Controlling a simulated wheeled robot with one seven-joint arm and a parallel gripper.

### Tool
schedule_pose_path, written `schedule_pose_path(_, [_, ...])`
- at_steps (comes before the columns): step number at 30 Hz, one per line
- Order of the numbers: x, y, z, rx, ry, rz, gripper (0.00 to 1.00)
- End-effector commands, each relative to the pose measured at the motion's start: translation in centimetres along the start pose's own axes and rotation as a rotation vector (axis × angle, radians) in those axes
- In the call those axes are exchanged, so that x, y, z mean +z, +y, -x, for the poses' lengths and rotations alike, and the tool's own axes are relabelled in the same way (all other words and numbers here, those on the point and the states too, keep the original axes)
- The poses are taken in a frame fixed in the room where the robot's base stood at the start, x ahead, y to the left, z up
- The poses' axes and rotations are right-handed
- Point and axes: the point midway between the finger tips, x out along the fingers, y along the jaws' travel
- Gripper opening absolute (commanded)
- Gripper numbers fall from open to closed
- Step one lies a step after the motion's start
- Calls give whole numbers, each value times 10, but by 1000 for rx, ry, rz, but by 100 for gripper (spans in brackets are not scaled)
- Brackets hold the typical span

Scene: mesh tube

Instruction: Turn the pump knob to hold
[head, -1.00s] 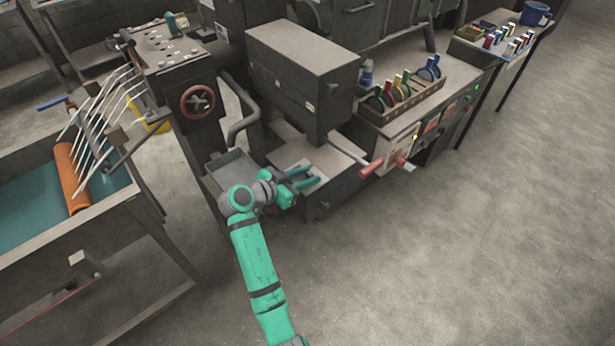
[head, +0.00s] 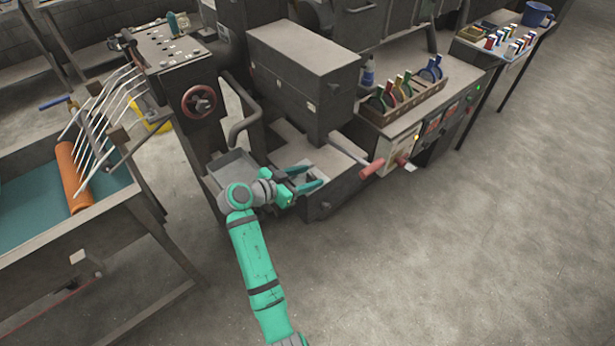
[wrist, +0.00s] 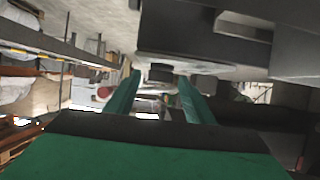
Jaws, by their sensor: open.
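A pale control panel (head: 398,150) is on the front of the bench, right of my gripper. A red handle (head: 370,170) sticks out from it, with a smaller red and pale lever or knob (head: 403,162) beside it. I cannot read the markings or tell which is the pump knob or how it is set. My gripper (head: 317,175) is open and empty, left of the red handle and apart from it. Its two green fingers also show in the wrist view (wrist: 160,78), with nothing between them close by. A small red round shape (wrist: 104,92) shows left of the fingers there.
A dark machine box (head: 305,75) stands behind my gripper. A red handwheel (head: 199,101) is on the column at left. A wooden rack (head: 405,105) with coloured tools sits on the bench. The floor (head: 430,260) at right is clear.

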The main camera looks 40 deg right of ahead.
Motion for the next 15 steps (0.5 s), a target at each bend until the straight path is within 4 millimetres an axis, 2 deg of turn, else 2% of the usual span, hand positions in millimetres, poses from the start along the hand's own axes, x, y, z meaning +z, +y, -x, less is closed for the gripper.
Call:
schedule_pose_path(5, [0, -1, 16, -2, 1, 1, 48])
schedule_pose_path(15, [0, -1, 78, -3, 1, -1, 48])
